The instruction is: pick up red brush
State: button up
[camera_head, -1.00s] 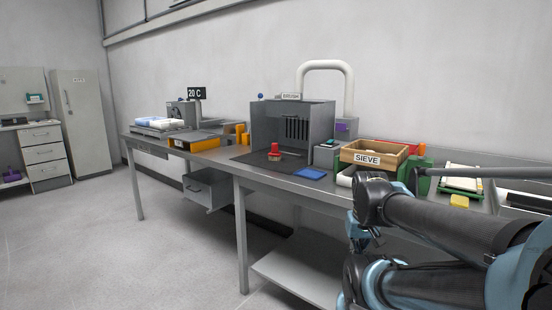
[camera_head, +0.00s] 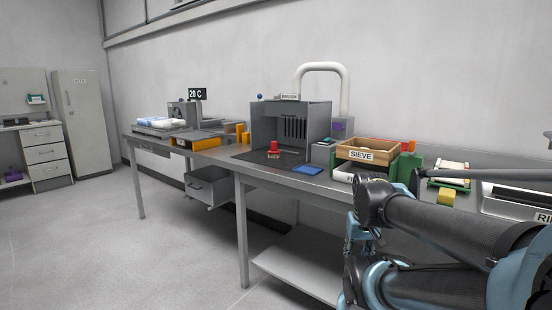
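The red brush (camera_head: 274,148) stands on the dark mat (camera_head: 247,157) in front of the grey open-fronted box (camera_head: 263,124) on the long table. Its red handle points up and its pale bristle end is down. My arm comes in from the lower right, well apart from the brush. My gripper (camera_head: 364,252) seems to hang low by the table's front edge, partly hidden by my arm links. I cannot make out its fingers.
A blue pad (camera_head: 307,170) lies right of the brush. A wooden sieve box (camera_head: 367,151) on a green stand is further right. Orange blocks (camera_head: 242,135) stand left of the grey box.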

aim_at(274, 154)
jog(key=k, duration=1.05)
jog(key=u, duration=0.4)
jog(key=i, duration=1.65)
